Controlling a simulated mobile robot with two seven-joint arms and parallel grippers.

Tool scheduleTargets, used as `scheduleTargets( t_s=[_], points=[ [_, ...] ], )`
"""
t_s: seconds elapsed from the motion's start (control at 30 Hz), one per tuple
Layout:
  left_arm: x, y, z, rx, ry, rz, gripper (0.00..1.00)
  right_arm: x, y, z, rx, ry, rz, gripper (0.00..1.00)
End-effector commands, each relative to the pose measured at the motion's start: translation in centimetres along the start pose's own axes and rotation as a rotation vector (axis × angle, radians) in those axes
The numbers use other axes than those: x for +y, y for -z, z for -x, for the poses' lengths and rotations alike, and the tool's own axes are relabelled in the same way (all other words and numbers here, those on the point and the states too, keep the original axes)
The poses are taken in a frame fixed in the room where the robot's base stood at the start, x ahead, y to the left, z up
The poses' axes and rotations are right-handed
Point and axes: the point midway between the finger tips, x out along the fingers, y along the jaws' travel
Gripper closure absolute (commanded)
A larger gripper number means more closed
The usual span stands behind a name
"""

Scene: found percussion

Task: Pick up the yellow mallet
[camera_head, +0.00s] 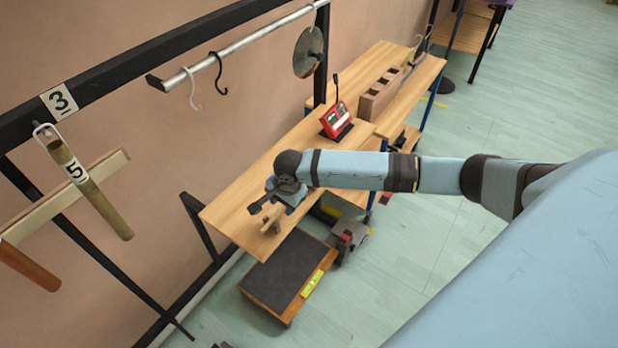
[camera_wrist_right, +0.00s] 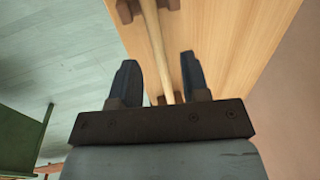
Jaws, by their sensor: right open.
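My right gripper (camera_head: 268,208) is over the near left end of the wooden bench. It is open in the right wrist view (camera_wrist_right: 158,66), with one dark finger on each side of a pale wooden stick (camera_wrist_right: 156,42), apart from it. The stick looks like a mallet handle; no yellow head shows, so I cannot tell its colour. It lies along brown wooden supports (camera_wrist_right: 124,10). In the head view my gripper and wrist hide most of it, and a small wooden piece (camera_head: 271,227) shows beside the gripper. My left gripper is not in view.
The bench (camera_head: 237,208) also bears a red device (camera_head: 337,120) farther back. A black-topped low platform (camera_head: 284,268) with a yellow strip (camera_head: 312,283) stands below. A rail with hooks (camera_head: 219,75) and a hanging tube (camera_head: 95,195) are at the left. Floor at right is clear.

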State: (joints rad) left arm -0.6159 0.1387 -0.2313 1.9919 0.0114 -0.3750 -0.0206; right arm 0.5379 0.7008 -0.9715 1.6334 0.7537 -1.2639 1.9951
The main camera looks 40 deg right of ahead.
Motion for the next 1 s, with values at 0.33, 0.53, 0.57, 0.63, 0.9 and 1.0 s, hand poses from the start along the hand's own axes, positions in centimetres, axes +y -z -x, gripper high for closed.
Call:
scheduleTargets(
  t_s=[0.33,0.53,0.57,0.63,0.9,1.0],
  points=[
    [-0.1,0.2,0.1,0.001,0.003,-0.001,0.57,0.1,0.1,-3.0,0.0,0.0,0.001,0.58],
    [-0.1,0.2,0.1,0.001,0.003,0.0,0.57,0.1,0.1,-3.0,0.0,0.0,0.001,0.72],
    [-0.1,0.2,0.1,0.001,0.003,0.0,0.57,0.1,0.1,-3.0,0.0,0.0,0.001,0.78],
    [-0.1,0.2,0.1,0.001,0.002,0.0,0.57,0.1,0.1,-3.0,0.0,0.0,0.001,0.94],
    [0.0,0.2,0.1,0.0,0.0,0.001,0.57,0.1,0.1,-2.9,0.0,0.0,0.001,1.0],
    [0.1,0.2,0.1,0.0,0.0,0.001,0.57,0.1,0.1,-2.8,0.0,0.0,0.001,1.0]
  ],
)
